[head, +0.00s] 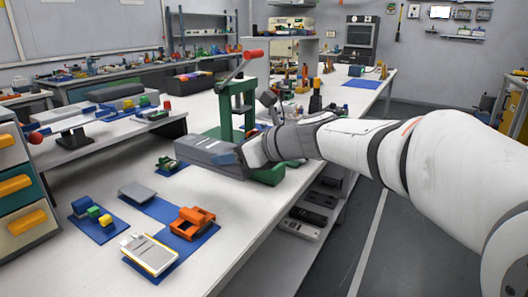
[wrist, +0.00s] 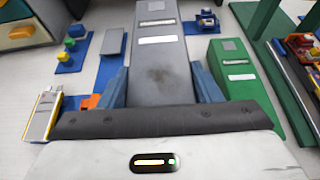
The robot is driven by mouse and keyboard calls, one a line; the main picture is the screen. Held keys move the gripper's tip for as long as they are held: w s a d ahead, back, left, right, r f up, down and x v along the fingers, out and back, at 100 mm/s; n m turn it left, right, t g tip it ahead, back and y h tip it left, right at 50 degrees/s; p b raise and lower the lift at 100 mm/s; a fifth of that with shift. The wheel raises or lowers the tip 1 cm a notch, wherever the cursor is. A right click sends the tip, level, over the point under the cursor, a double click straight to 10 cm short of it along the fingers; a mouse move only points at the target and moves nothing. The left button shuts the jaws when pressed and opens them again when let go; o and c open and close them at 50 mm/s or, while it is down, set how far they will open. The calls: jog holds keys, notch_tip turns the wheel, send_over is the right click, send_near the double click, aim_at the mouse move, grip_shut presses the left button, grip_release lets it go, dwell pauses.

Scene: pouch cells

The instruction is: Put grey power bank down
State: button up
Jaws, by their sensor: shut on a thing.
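The grey power bank (head: 208,152) is a long grey block with pale labels on its end. In the wrist view it (wrist: 160,65) reaches away from me between the two blue fingers. My gripper (head: 228,158) is shut on it, with one finger on each side in the wrist view (wrist: 161,84). The block is over the white workbench (head: 215,260); I cannot tell whether its underside touches anything. Part of its near end is hidden by my gripper.
A green block (wrist: 245,80) lies close to its right. Blue mats (head: 155,208) hold a flat grey piece (head: 138,191), an orange holder (head: 192,222), a white-and-yellow device (head: 149,254) and small coloured blocks (head: 93,212). A green press (head: 236,105) stands behind.

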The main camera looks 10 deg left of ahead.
notch_tip(320, 180, down, 8)
jog(key=b, duration=0.3)
jog(key=shift+b, duration=0.4)
